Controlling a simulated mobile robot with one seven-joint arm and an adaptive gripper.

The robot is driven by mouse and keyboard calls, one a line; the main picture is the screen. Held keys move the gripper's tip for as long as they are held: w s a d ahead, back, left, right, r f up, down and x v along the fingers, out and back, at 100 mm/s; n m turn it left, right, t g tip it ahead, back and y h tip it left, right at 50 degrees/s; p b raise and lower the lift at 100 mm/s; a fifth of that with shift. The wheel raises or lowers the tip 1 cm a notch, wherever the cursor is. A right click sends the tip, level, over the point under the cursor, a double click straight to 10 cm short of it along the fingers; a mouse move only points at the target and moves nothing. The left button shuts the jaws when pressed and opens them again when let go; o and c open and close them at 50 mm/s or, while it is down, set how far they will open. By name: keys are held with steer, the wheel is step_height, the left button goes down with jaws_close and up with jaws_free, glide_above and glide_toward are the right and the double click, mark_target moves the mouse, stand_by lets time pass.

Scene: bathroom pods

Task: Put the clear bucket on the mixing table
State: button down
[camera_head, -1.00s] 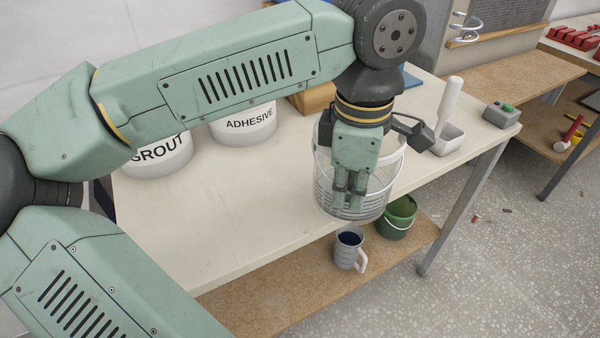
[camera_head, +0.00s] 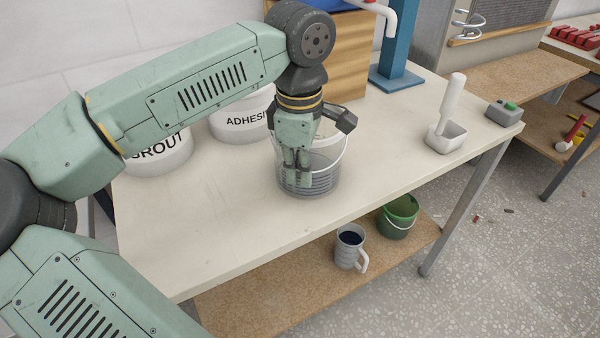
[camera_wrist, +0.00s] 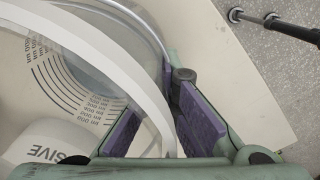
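The clear bucket (camera_head: 322,184), with dark graduation lines and a pale bail handle, is upright at the pale tabletop of the mixing table (camera_head: 215,225). I cannot tell for certain whether its base touches the surface. My gripper (camera_head: 297,180) points down at the bucket's near side. The gripper appears shut on the bucket; the exact contact is partly hidden.
White grout (camera_head: 160,157) and adhesive (camera_head: 238,127) tubs stand behind left. A jug (camera_head: 349,249) and green bucket (camera_head: 397,217) sit on the lower shelf.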

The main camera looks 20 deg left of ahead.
steer(key=shift+r, duration=0.15)
steer(key=shift+f, duration=0.2)
steer(key=c, duration=1.8)
jaws_free()
step_height(320, 180, up, 12)
steer(key=p, duration=0.7)
steer(key=shift+s+r, duration=0.15)
steer(key=shift+r, duration=0.05)
